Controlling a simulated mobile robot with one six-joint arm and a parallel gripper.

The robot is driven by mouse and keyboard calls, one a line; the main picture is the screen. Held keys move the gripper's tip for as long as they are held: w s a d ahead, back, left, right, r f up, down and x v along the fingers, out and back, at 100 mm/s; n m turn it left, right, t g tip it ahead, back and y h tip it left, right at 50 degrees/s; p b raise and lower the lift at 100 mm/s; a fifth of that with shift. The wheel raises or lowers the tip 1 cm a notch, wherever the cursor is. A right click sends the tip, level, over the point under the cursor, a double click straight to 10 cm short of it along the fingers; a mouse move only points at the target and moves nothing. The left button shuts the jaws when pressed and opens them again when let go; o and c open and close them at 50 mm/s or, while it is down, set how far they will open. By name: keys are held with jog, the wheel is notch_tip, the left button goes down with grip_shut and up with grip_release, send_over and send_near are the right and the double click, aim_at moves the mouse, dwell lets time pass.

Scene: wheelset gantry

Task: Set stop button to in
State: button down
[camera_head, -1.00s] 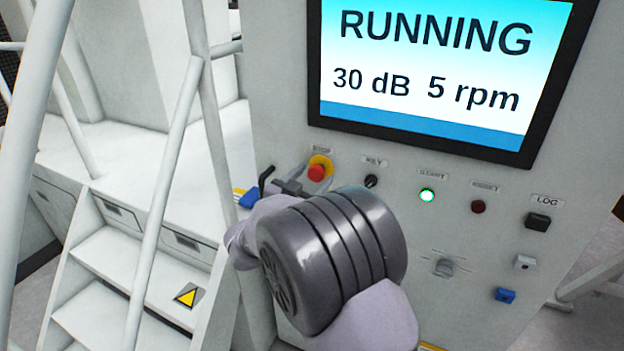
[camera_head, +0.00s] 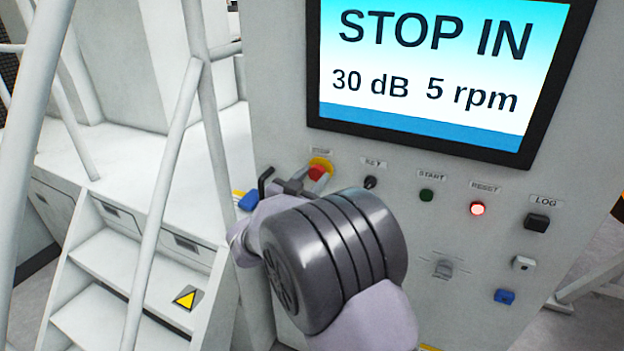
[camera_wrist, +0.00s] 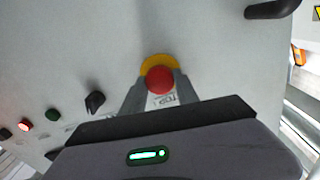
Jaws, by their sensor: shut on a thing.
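The stop button is a red mushroom head on a yellow collar (camera_head: 320,163), under the STOP label on the panel. In the head view its red head (camera_head: 317,173) is partly hidden by my gripper (camera_head: 303,184). In the wrist view the red head (camera_wrist: 160,80) sits between my two grey fingers, which are close on either side of it. The gripper is shut on the button. The screen (camera_head: 430,75) reads STOP IN, 30 dB, 5 rpm.
Right of the stop button are the key switch (camera_head: 371,182), the dark green START button (camera_head: 426,195), the lit red RESET button (camera_head: 477,209) and the black LOG button (camera_head: 537,222). A black handle (camera_head: 265,181) juts out at the left. Stair rails stand further left.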

jog(key=c, duration=0.9)
grip_release()
jog(key=shift+w, duration=0.15)
jog(key=p+v, duration=0.2)
jog(key=v, duration=1.5)
jog(key=shift+s, duration=0.25)
